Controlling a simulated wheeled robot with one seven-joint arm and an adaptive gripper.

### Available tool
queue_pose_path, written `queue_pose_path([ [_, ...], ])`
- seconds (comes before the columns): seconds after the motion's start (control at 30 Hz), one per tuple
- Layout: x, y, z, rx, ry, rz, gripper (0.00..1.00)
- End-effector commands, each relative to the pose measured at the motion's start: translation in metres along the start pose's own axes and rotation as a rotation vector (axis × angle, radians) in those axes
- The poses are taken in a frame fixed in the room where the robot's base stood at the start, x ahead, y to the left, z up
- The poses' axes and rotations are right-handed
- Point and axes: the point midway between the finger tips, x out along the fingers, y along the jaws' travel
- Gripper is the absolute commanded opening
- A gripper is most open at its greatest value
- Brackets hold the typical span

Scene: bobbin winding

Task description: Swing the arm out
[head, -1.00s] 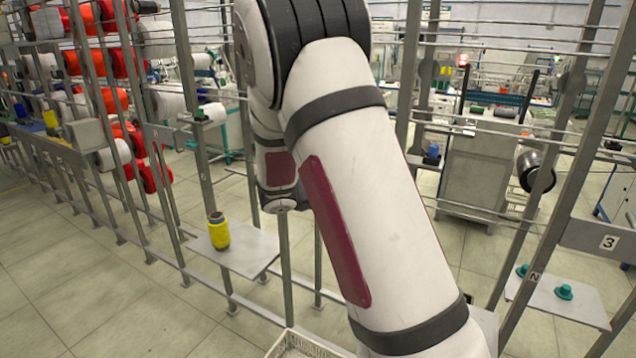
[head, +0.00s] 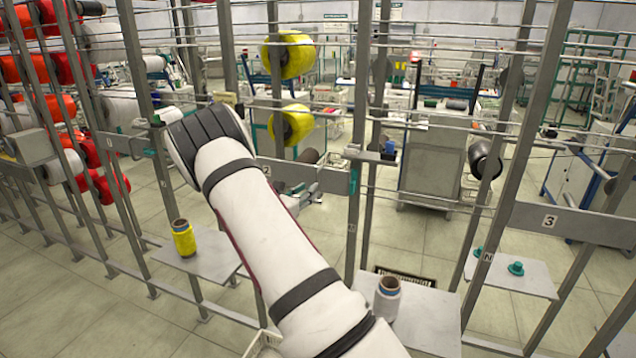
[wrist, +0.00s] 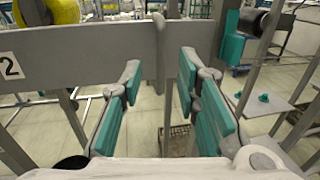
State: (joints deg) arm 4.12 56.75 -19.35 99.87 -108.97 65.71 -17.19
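My gripper (wrist: 158,75) is open, with a finger with teal pads on either side of the wrist view. A grey upright bar with a rounded top (wrist: 159,50) shows between the fingers, in front of a grey crossplate (wrist: 90,55) marked 2. I cannot tell whether the bar is within the fingers' reach, and no contact shows. In the head view my gripper (head: 312,182) is small and partly hidden behind my own arm, near the same crossplate (head: 268,172). I cannot tell for sure which part is the arm to be swung.
Two yellow bobbins (head: 290,55) hang behind the plate. A yellow spool (head: 184,238) stands on the left shelf, a grey spool (head: 387,298) on the middle shelf (head: 430,318). Teal cones (head: 516,268) sit on the right shelf. Upright posts (head: 352,210) and thin rods surround my gripper.

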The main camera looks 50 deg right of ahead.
Motion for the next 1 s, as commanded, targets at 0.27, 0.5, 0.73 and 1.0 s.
queue_pose_path([
  [0.27, 0.049, -0.001, 0.0, 0.001, 0.0, -0.002, 0.3],
  [0.5, 0.067, 0.0, 0.0, 0.001, 0.0, -0.001, 0.3],
  [0.73, 0.068, 0.0, 0.0, 0.001, 0.0, 0.0, 0.3],
  [1.0, 0.068, 0.0, 0.0, 0.001, 0.0, 0.0, 0.0],
])
